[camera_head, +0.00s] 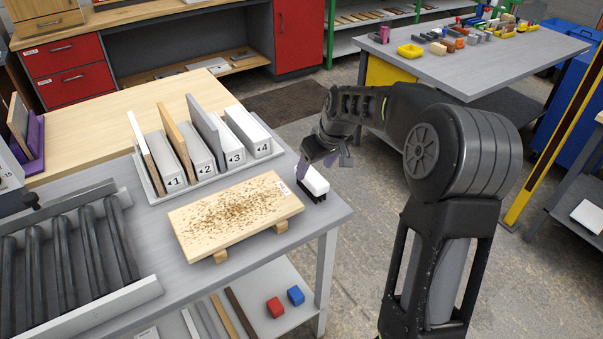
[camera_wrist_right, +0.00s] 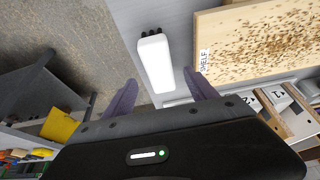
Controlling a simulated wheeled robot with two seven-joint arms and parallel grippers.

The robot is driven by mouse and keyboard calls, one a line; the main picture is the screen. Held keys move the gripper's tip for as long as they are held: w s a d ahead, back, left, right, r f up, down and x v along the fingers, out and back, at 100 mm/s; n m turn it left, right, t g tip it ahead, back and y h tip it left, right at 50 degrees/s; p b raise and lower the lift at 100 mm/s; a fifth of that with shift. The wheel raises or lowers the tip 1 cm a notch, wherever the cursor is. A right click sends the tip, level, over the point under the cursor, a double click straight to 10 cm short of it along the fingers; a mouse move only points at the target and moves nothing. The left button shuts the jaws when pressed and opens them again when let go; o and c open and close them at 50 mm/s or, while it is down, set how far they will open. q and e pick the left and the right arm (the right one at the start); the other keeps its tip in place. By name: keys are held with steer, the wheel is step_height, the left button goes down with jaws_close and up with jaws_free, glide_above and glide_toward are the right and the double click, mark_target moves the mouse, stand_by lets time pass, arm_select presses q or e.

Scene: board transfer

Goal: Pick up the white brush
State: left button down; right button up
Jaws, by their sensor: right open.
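The white brush (camera_head: 314,181) stands on the grey table near its right edge, with dark bristles at its base. It also shows in the right wrist view as a white block (camera_wrist_right: 155,62) with dark bristle tips at its upper end. My right gripper (camera_head: 320,160) is just above and behind the brush, and its purple fingers are spread. In the right wrist view the open gripper (camera_wrist_right: 162,85) has the brush's near end roughly between and beyond its fingertips, with nothing held. My left gripper does not show.
A wooden board (camera_head: 240,212) covered in brown shavings lies on blocks beside the brush. A numbered rack (camera_head: 205,183) with upright boards stands behind it. Rollers (camera_head: 65,245) fill the left side. The table's edge is close to the brush's right.

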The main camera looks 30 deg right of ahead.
mark_target(312, 175)
steer(key=shift+s+r, duration=0.1)
steer(key=shift+s, duration=0.05)
steer(key=shift+x, duration=1.35)
steer(key=shift+f+p, duration=0.3)
steer(key=shift+p, duration=0.05)
steer(key=x, duration=0.2)
steer(key=p+x, duration=0.1)
steer(key=x, duration=0.1)
steer(key=shift+w+f, duration=0.25)
steer(key=shift+w, duration=0.15)
steer(key=shift+c, duration=0.4)
jaws_close()
